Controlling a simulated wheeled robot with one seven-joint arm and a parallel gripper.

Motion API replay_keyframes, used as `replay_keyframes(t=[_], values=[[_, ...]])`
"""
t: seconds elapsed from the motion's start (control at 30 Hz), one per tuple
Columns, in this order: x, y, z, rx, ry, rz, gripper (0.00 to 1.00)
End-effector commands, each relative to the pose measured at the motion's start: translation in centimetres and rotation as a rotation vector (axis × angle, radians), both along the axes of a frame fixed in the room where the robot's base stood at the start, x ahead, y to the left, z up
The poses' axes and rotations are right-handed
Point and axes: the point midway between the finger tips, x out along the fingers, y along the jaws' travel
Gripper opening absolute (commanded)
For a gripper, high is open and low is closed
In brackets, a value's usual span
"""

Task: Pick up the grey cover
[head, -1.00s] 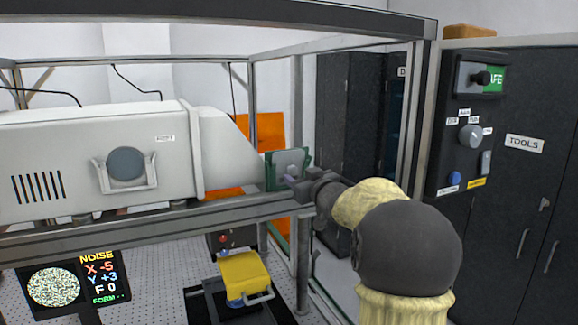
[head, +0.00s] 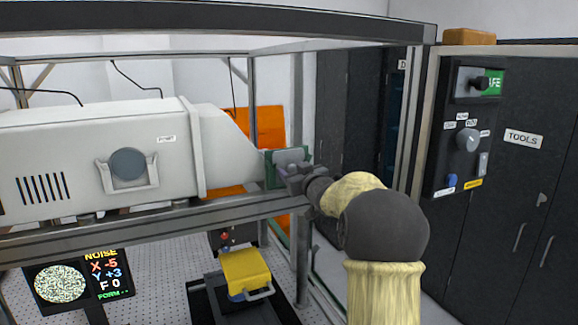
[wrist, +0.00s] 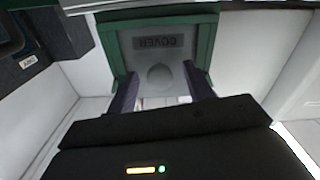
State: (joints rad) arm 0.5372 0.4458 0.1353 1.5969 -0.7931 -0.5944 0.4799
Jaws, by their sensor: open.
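The grey cover (wrist: 158,50) is a flat plate marked "COVER" with a round knob (wrist: 160,76) at its middle. It sits in a green frame (wrist: 206,45) at the end of the white instrument's snout. In the head view, the cover (head: 290,157) is partly hidden by my gripper (head: 290,172). In the wrist view, my gripper (wrist: 160,84) is open, with one dark finger on each side of the knob. I cannot tell whether the fingers touch the knob or the plate.
A metal rail (head: 150,228) runs below the white instrument (head: 70,155). A control panel (head: 465,140) and dark cabinets stand at the right. A yellow-topped item (head: 246,268) and a screen (head: 108,275) sit below the rail.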

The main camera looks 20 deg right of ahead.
Motion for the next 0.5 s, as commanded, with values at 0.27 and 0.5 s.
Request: replay_keyframes(t=[0.27, 0.5], values=[[-0.02, 0.0, -0.01, 0.0, 0.0, 0.0, 0.52], [-0.03, 0.01, 0.0, 0.0, 0.0, 0.0, 0.14]])
